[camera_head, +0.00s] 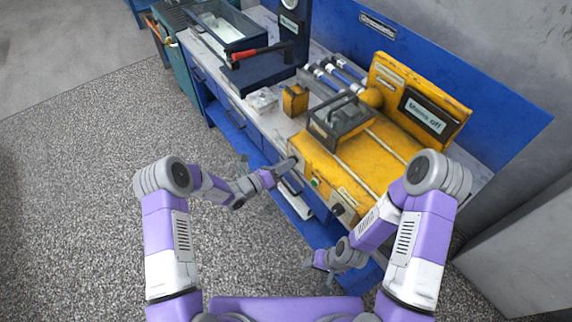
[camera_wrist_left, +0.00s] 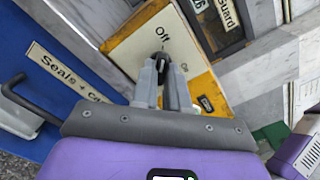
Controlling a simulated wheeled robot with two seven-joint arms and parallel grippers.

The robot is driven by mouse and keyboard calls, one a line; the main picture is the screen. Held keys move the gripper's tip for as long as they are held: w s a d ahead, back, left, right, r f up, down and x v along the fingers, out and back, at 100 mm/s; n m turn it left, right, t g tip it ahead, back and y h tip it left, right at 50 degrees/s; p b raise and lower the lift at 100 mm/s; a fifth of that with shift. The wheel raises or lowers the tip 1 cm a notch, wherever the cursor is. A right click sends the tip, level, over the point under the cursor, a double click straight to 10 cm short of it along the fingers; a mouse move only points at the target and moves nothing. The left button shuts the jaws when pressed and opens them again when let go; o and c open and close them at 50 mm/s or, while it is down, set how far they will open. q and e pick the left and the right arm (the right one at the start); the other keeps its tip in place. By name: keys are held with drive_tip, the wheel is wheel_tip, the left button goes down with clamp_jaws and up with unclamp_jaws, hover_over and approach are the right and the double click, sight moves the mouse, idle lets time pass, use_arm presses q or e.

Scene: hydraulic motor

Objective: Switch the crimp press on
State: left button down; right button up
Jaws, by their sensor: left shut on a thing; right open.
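The crimp press is the big yellow machine (camera_head: 378,152) on the bench, with a display (camera_head: 425,114) that appears to read "Mains off". My left gripper (camera_head: 291,163) is at the press's front left corner. In the left wrist view the left gripper (camera_wrist_left: 163,62) is shut on a small black switch knob (camera_wrist_left: 162,56). The knob sits on a pale plate (camera_wrist_left: 138,42) with the word "Off" beside it. The fingers hide part of the knob and plate. My right gripper (camera_head: 318,262) is open and empty, low in front of the bench.
A green button (camera_head: 315,183) and a dark knob (camera_head: 337,210) are on the press front. A dark guard frame (camera_head: 341,122) stands on top. A red-handled tool (camera_head: 262,50) lies further left. Blue drawers (camera_head: 234,108) lie below the worktop. The floor (camera_head: 90,150) at left is clear.

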use_arm(q)
drive_tip(key=shift+a+m+b, duration=0.1)
drive_tip(key=shift+m+b, duration=2.25)
drive_tip(key=shift+m, duration=6.45)
drive_tip(key=c, duration=1.1)
unclamp_jaws()
drive_tip(key=shift+c, duration=0.2)
drive_tip(key=p+v, duration=0.1)
drive_tip(key=v, duration=0.6)
drive_tip(key=shift+a, duration=0.2)
